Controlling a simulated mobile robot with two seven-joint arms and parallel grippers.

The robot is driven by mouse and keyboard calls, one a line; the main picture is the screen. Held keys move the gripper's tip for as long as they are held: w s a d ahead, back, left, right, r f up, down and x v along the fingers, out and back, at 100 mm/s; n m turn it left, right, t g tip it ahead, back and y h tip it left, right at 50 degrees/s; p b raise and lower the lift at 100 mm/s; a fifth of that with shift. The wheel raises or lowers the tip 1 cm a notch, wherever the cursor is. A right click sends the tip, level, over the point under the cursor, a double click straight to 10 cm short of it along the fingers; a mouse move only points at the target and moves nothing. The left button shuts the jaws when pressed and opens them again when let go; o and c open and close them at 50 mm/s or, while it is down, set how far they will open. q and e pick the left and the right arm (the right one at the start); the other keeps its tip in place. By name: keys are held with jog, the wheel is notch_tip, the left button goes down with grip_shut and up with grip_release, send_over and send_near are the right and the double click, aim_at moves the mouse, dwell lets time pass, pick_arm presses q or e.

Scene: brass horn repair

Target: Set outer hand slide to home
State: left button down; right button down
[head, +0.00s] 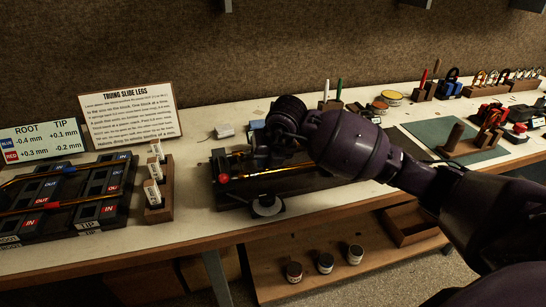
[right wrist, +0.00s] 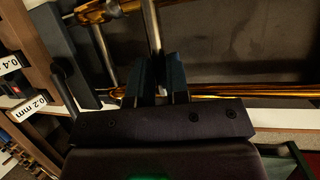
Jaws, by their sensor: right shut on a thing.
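The hand slide (head: 275,172), with gold tubes, lies along a dark fixture (head: 290,187) in the middle of the bench. In the right wrist view, its gold tubes (right wrist: 215,92) run left to right, joined by silver crossbars. My right gripper (head: 284,132) reaches over the slide from the right. In the right wrist view, its two dark fingers (right wrist: 160,80) are closed around one silver crossbar (right wrist: 152,25). The arm and gripper hide part of the slide in the head view. My left gripper is not in view.
Slotted blocks (head: 70,190) holding coloured rods stand at left, beside a wooden rack (head: 158,205) of labelled gauges. An instruction board (head: 128,115) and sign (head: 40,140) stand behind. A green mat (head: 430,135) and tools lie right. Small jars (head: 325,263) sit on the lower shelf.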

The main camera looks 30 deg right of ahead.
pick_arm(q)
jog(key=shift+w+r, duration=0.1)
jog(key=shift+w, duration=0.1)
pick_arm(e)
jog(key=shift+a, duration=0.15)
jog(key=c, duration=1.4)
grip_release()
jog(key=shift+c, duration=0.2)
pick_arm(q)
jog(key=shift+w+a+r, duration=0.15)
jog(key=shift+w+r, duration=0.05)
pick_arm(e)
jog(key=shift+o, duration=0.2)
jog(key=shift+a, duration=0.1)
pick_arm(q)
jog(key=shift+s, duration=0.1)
pick_arm(e)
jog(key=shift+r, duration=0.1)
jog(key=shift+r, duration=0.25)
pick_arm(q)
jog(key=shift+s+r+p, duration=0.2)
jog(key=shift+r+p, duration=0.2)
jog(key=shift+p, duration=0.45)
pick_arm(e)
jog(key=v, duration=1)
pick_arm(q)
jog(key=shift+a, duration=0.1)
pick_arm(e)
jog(key=shift+s, duration=0.1)
